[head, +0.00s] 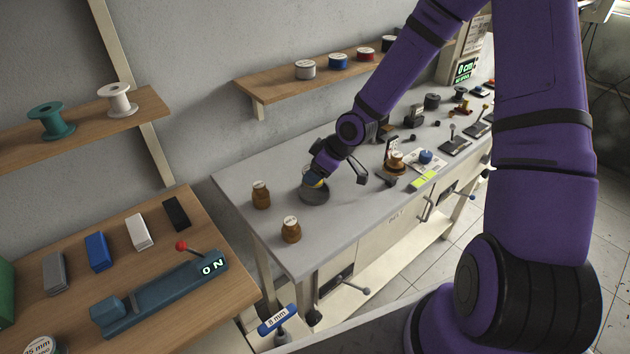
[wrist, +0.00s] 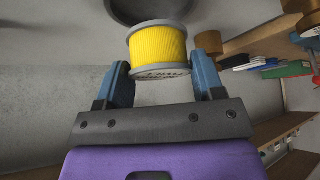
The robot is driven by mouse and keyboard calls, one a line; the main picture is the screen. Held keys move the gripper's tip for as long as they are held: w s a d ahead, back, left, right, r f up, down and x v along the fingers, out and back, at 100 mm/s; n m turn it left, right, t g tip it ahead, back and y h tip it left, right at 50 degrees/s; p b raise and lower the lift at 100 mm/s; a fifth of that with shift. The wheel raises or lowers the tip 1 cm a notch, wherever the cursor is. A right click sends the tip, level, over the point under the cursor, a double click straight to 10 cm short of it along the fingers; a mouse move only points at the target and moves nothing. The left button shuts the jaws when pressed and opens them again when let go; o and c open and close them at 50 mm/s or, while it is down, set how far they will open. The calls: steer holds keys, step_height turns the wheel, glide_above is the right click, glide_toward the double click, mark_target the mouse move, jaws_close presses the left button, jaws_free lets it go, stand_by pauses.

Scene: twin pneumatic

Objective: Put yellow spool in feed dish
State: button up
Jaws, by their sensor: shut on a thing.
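The yellow spool (wrist: 158,46) has grey flanges and sits between the two blue fingers of my gripper (wrist: 160,70) in the wrist view. My gripper is shut on it. In the head view, a bit of the yellow spool (head: 315,183) shows under my gripper (head: 317,177), at the dark round feed dish (head: 314,197) on the grey bench. The dish (wrist: 120,14) also shows at the top edge of the wrist view, beyond the spool. My wrist covers part of the dish in the head view, and I cannot tell whether the spool touches it.
Two brown jars (head: 261,195) (head: 291,230) stand left of and in front of the dish. A brown spool on a stand (head: 396,162) and a blue item (head: 426,157) are to its right. A wall shelf (head: 300,82) with spools hangs behind. Bare bench lies in front.

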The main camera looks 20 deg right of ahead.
steer(key=shift+f, duration=1.95)
steer(key=o, duration=1)
steer(key=shift+f, duration=0.1)
